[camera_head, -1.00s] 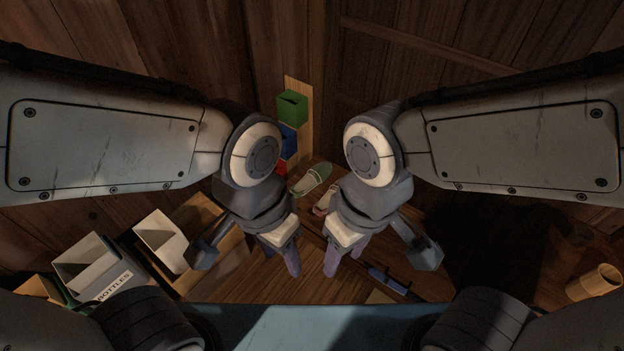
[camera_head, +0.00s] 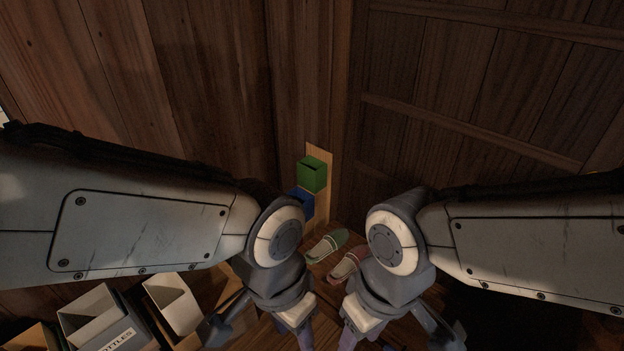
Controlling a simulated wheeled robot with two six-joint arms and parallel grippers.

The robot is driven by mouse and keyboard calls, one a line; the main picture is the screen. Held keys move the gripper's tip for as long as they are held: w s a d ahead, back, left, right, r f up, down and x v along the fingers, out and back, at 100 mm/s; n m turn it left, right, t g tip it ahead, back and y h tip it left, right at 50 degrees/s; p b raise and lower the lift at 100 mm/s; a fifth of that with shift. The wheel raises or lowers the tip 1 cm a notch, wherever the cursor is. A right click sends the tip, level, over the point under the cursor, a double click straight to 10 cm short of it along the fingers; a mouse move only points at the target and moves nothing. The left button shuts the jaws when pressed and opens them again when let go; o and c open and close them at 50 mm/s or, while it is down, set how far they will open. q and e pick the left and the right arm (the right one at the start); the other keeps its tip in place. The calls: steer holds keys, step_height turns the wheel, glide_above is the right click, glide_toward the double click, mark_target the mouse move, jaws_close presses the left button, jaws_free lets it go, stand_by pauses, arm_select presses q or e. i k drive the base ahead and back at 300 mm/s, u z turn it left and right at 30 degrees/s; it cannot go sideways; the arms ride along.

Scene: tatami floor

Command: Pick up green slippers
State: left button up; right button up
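A green slipper (camera_head: 327,245) lies on the wooden floor near the corner, between my two arms. A reddish slipper (camera_head: 348,263) with a pale inside lies to its right and nearer, partly hidden by my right arm. My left gripper (camera_head: 304,338) points down at the bottom of the view, nearer than the slippers and apart from them. My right gripper (camera_head: 348,338) points down beside it, also apart from the slippers. The fingertips of both are cut off by the lower edge, so their opening cannot be told. I see nothing held.
A green box (camera_head: 312,174) and a blue box (camera_head: 302,203) are stacked along a light wooden board in the corner. Pale open bins (camera_head: 93,318), one labelled, stand at lower left. Wooden walls close in behind the slippers.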

mark_target(333, 240)
steer(key=u, duration=0.5)
steer(key=i, duration=1.3)
steer(key=z, duration=0.55)
